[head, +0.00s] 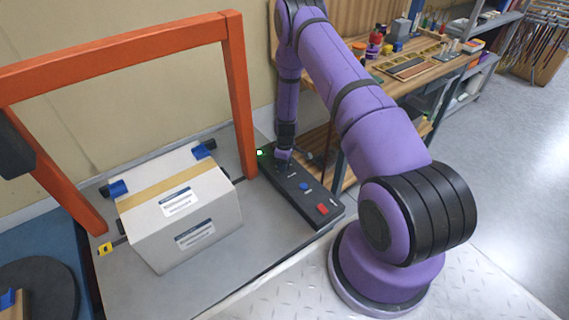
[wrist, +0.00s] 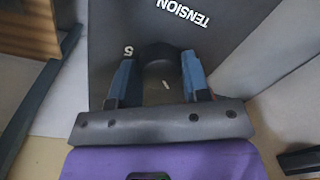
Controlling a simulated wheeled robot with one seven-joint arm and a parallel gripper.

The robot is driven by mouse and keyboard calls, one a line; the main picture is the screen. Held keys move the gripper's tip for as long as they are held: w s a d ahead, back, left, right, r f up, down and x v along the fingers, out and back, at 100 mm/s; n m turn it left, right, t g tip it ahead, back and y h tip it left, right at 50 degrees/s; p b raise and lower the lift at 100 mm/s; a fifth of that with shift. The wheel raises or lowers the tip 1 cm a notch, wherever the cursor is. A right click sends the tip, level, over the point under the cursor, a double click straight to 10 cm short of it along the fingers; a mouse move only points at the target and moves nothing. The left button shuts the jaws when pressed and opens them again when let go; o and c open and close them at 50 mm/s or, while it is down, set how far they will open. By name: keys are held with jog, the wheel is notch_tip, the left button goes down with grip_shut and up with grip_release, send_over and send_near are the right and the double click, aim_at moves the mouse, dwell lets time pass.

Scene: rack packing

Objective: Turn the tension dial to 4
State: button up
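The tension dial (wrist: 160,66) is a dark round knob with a short pale mark on its face. It sits on the dark control panel (wrist: 115,25), below the upside-down word TENSION. A white 5 shows at the dial's left edge; the other numbers are hidden or out of view. My gripper (wrist: 160,82) has its blue-padded fingers on both sides of the dial, and they appear to be closed against it. In the head view my gripper (head: 283,155) is down at the far end of the control panel (head: 290,196), covering the dial.
The panel also has a green light (head: 261,153), a blue button (head: 305,186) and a red button (head: 322,209). A taped carton (head: 182,212) stands left of it under an orange frame (head: 238,95). A cluttered wooden workbench (head: 430,67) stands behind right.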

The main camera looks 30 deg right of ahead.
jog(key=shift+m, duration=0.4)
jog(key=m, duration=0.3)
jog(key=shift+m, duration=0.3)
jog(key=m, duration=0.4)
jog(key=shift+m+t, duration=0.3)
jog(key=m, duration=0.8)
jog(key=shift+s+m, duration=0.1)
jog(key=shift+m, duration=0.2)
jog(key=o, duration=0.9)
jog(key=shift+o, duration=0.2)
